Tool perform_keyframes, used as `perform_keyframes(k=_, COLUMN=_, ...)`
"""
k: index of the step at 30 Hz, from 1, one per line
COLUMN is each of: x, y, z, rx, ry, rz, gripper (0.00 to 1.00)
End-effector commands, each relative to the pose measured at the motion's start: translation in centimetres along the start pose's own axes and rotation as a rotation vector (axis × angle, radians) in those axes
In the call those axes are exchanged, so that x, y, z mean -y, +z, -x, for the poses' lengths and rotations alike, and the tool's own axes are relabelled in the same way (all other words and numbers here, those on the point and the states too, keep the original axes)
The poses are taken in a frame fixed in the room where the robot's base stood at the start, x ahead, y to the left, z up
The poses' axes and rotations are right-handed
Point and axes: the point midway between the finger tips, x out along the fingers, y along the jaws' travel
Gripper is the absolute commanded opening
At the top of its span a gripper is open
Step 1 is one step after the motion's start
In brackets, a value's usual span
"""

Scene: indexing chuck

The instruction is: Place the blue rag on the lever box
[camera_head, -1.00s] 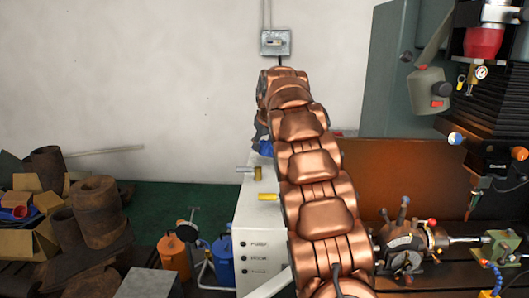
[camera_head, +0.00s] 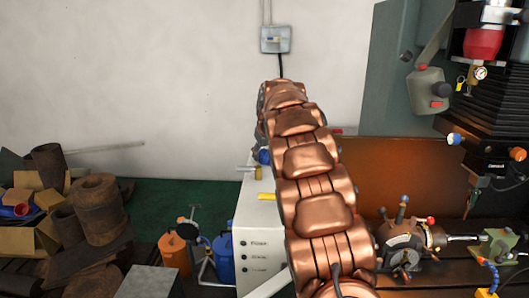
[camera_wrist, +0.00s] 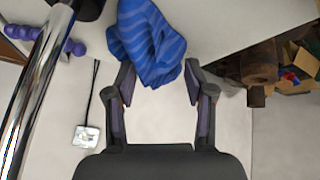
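The blue striped rag (camera_wrist: 150,42) is bunched at the top of the wrist view, over the edge of a pale surface. A small blue part of it (camera_head: 263,156) shows beside my arm in the head view. My gripper (camera_wrist: 160,68) is open, its fingers apart at either side of the rag's near end; I cannot tell whether they touch it. A white box (camera_head: 262,235) with printed labels and yellow-ended handles (camera_head: 267,196) stands below my arm; it appears to be the lever box. My arm hides much of its top, and the gripper in the head view.
A grey switch box (camera_head: 275,40) hangs on the wall behind. A chrome rod (camera_wrist: 35,85) runs along the left of the wrist view. Rusty pipes (camera_head: 98,205) and cartons lie at left. Machine parts (camera_head: 405,240) stand at right. An orange can (camera_head: 174,252) is left of the white box.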

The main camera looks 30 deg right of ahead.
Motion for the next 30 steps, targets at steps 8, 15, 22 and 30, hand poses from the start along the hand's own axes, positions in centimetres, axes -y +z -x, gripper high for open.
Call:
perform_keyframes(k=8, x=0.0, y=0.0, z=0.0, rx=0.000, ry=0.000, rz=0.000, gripper=0.74)
perform_keyframes(k=15, x=0.0, y=-0.1, z=0.1, rx=0.000, ry=0.000, rz=0.000, gripper=0.74)
perform_keyframes(k=22, x=0.2, y=0.1, z=2.4, rx=-0.002, ry=0.000, rz=0.000, gripper=0.74)
perform_keyframes(k=30, x=0.1, y=0.1, z=7.1, rx=-0.003, ry=0.001, rz=0.001, gripper=0.74)
